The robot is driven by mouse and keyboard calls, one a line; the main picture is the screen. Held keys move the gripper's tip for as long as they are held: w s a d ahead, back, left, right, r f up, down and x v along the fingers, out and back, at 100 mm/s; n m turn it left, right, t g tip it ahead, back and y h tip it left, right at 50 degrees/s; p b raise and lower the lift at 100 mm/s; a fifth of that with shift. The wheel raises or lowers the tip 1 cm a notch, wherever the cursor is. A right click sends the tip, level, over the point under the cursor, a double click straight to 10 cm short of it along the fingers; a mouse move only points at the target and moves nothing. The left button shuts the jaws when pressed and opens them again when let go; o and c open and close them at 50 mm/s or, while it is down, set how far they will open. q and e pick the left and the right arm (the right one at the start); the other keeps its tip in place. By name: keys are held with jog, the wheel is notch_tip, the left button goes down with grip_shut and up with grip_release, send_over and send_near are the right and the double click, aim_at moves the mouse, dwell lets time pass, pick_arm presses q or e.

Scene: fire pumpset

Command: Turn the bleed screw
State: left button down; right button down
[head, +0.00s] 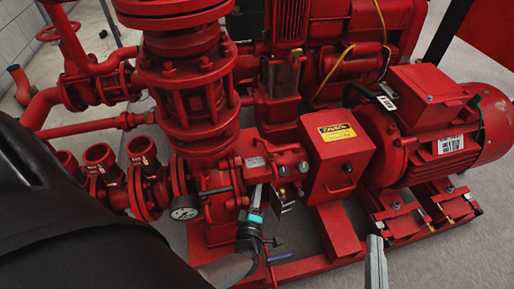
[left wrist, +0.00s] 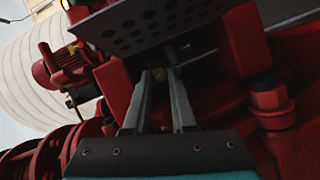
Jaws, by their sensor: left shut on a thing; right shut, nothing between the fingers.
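My right gripper (head: 376,243) is shut and empty at the lower right, in front of the red base frame and apart from the pump.
A pressure gauge (head: 184,213) sits left of my left gripper. A blue-handled valve (head: 277,257) is just below it. The red coupling guard (head: 338,160) and motor (head: 470,130) stand to the right.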

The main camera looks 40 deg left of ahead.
pick_arm(q)
jog(key=shift+n+t, duration=0.4)
jog(key=shift+n, duration=0.1)
dwell(0.3)
jog(key=c, duration=1)
grip_release()
jog(key=shift+s, duration=0.1)
